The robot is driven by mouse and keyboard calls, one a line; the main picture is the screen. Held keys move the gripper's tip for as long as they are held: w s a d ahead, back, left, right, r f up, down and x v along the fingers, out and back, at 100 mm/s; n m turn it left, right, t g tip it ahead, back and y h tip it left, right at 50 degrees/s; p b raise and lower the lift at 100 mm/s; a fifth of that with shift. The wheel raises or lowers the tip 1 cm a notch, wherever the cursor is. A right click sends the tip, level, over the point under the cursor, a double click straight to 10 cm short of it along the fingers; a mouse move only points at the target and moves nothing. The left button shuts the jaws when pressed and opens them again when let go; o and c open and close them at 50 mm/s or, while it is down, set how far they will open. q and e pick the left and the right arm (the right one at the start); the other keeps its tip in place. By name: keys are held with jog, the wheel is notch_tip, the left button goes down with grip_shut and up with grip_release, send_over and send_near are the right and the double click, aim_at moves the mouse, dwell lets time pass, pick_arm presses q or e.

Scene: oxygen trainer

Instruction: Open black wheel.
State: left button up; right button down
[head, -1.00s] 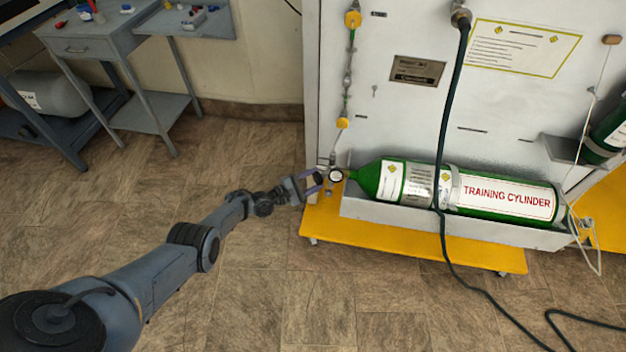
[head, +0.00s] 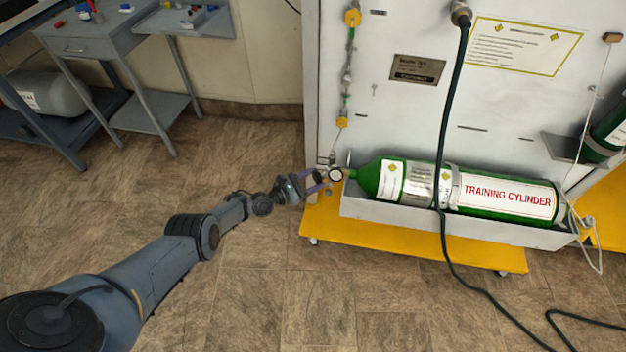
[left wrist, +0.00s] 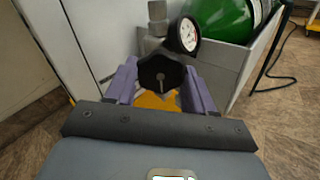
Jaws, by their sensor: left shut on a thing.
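The black wheel (left wrist: 160,75) is a lobed knob below a pipe fitting, in the middle of the left wrist view. My left gripper (left wrist: 160,90) has its two purple fingers on either side of the wheel and is shut on it. In the head view my left gripper (head: 318,181) reaches the valve at the cylinder's left end, and the wheel is hard to make out there. A round white gauge (left wrist: 188,34) sits just behind and right of the wheel; it also shows in the head view (head: 336,175). My right gripper is in neither view.
The green training cylinder (head: 508,197) lies in a grey tray (head: 470,231) on a yellow base (head: 410,245). A dark hose (head: 445,120) hangs in front of it. A grey side table (head: 85,30) stands at upper left.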

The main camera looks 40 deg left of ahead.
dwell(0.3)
pick_arm(q)
jog(key=o, duration=1)
jog(key=shift+o, duration=0.2)
jog(key=shift+s+a+r+p, duration=0.1)
jog(key=shift+s+a+p, duration=0.1)
jog(key=shift+s+p, duration=0.25)
jog(key=p+v, duration=0.3)
jog(key=v, duration=0.6)
jog(key=shift+s, duration=0.4)
jog(key=shift+s+a, duration=0.1)
